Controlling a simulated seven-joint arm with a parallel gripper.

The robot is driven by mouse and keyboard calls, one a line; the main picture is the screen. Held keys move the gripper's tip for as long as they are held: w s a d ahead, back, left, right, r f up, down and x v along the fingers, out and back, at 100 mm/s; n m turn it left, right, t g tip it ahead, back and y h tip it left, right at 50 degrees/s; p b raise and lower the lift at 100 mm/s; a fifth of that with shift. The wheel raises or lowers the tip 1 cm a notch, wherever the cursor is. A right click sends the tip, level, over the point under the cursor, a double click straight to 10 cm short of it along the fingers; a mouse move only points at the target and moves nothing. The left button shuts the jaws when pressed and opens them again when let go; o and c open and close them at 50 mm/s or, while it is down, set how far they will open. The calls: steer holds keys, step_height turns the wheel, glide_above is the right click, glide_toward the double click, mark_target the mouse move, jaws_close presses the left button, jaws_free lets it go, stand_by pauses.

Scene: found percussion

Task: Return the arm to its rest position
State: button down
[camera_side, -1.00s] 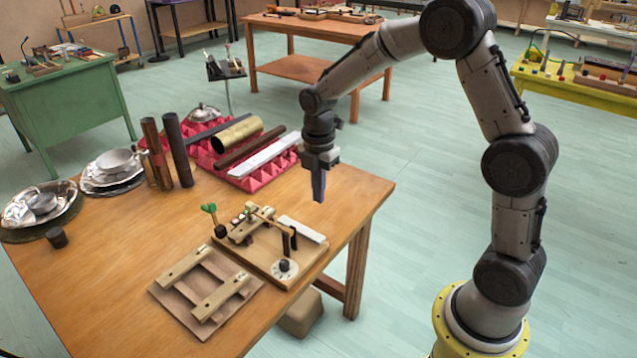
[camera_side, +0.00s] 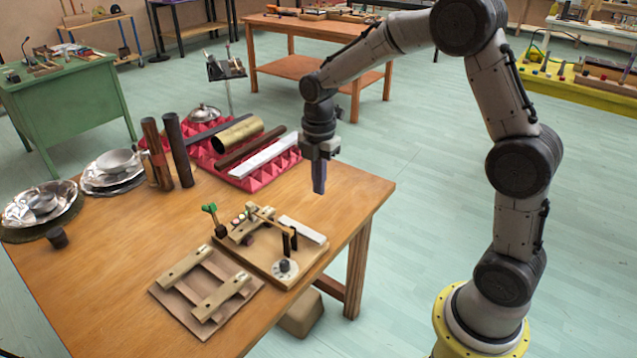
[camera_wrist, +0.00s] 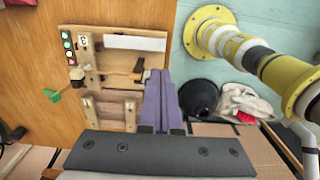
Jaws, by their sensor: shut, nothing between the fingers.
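My gripper (camera_side: 319,190) hangs with its fingers pointing down, above the right part of the wooden table (camera_side: 120,265). It is shut and empty. In the wrist view its two purple-grey fingers (camera_wrist: 162,78) lie side by side. Below it in the side view is a wooden board (camera_side: 290,262) with a dial, a white bar, dark posts and a wooden arm. The same board shows left of the fingers in the wrist view (camera_wrist: 115,75). My gripper is clear of the board and touches nothing.
A slatted wooden frame (camera_side: 207,292) lies beside the board. Red foam (camera_side: 270,172) carries tubes and bars further back. Two dark upright tubes (camera_side: 178,150) and metal pans (camera_side: 38,205) stand at the left. The floor (camera_side: 415,170) right of the table is open.

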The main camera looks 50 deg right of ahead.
steer(key=s+a+r+m+t, duration=0.35)
steer(key=s+r, duration=0.65)
steer(key=r, duration=0.5)
steer(key=s+a+f+m+t, duration=0.1)
steer(key=s+m, duration=0.6)
steer(key=s+a+f+m+t, duration=0.1)
steer(key=s+f+m, duration=0.1)
steer(key=s+m, duration=0.5)
steer(key=shift+f, duration=0.25)
steer(key=shift+m, duration=0.25)
